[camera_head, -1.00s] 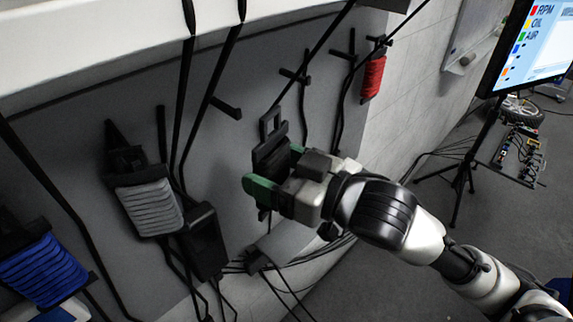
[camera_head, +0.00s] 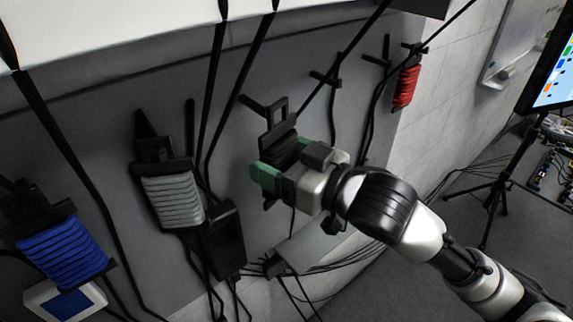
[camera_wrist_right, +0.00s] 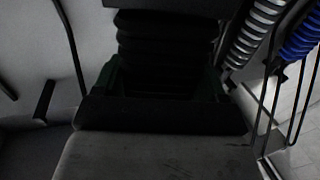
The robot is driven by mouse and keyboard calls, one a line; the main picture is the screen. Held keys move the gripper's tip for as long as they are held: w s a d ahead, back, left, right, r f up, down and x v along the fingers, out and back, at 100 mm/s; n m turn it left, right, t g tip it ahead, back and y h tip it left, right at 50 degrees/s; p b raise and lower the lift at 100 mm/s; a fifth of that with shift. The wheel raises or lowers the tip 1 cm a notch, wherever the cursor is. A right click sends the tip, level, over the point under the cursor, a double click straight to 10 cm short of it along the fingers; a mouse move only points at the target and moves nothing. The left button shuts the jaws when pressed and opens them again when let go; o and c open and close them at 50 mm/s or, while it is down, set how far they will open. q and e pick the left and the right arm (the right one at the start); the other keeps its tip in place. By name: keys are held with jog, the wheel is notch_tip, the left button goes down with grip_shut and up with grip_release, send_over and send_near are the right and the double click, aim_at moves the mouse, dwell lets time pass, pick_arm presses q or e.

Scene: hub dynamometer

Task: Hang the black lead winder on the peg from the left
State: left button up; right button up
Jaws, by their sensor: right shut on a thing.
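My right gripper (camera_head: 283,161), with green fingers, is shut on the black lead winder (camera_head: 277,138) in front of the grey wall panel. The winder's open loop points up, and its dark wound body is partly hidden by the fingers. A bare black peg (camera_head: 253,104) sticks out of the panel just left of the loop; whether they touch cannot be told. In the right wrist view the black winder (camera_wrist_right: 165,50) fills the top middle between the fingers, and a short dark peg (camera_wrist_right: 44,100) shows to its left. My left gripper is not in view.
A grey winder (camera_head: 172,198) and a blue winder (camera_head: 62,250) hang at left, a red winder (camera_head: 407,86) at right. Another peg (camera_head: 325,78) stands right of the held winder. Black cables run down the panel. A monitor stand (camera_head: 500,190) is at far right.

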jog(key=w+a, duration=0.1)
jog(key=w, duration=0.1)
jog(key=w+a+b, duration=0.1)
jog(key=w+a, duration=0.1)
jog(key=shift+f, duration=0.4)
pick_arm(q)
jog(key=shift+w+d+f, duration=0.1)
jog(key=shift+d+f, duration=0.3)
pick_arm(e)
jog(key=shift+f, duration=0.15)
jog(key=shift+w+a+f, duration=0.1)
jog(key=o, duration=1.1)
